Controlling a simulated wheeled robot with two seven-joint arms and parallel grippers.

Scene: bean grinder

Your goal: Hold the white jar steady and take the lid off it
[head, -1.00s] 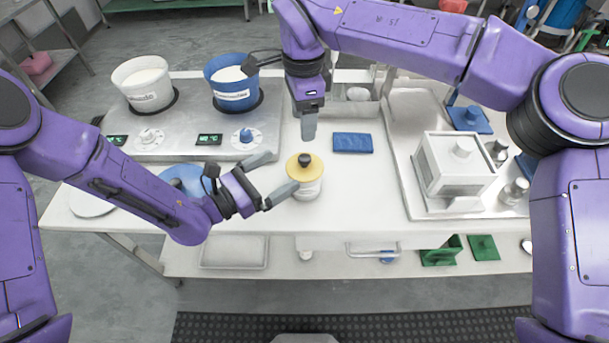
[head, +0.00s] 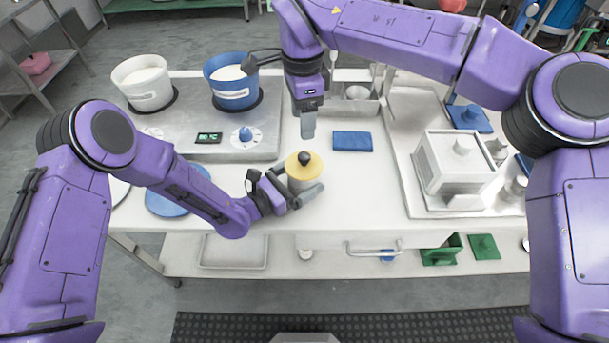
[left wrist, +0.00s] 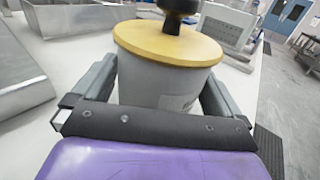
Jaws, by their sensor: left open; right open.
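The white jar (head: 299,182) stands upright on the white table, with a yellow lid (head: 313,165) and a dark knob on top. In the left wrist view the jar (left wrist: 155,88) and its lid (left wrist: 168,42) sit between the two open fingers of my left gripper (head: 296,183). One finger is on each side of the jar; I cannot tell whether they touch it. My right gripper (head: 308,125) points down behind the jar, above the table, apart from the lid. It holds nothing; the gap between its fingers is hard to see from here.
A white boxed machine (head: 457,165) stands on a tray at the right. A white pot (head: 144,88) and a blue pot (head: 232,88) stand on the hotplate (head: 185,148). A blue disc (head: 170,200) lies at the left.

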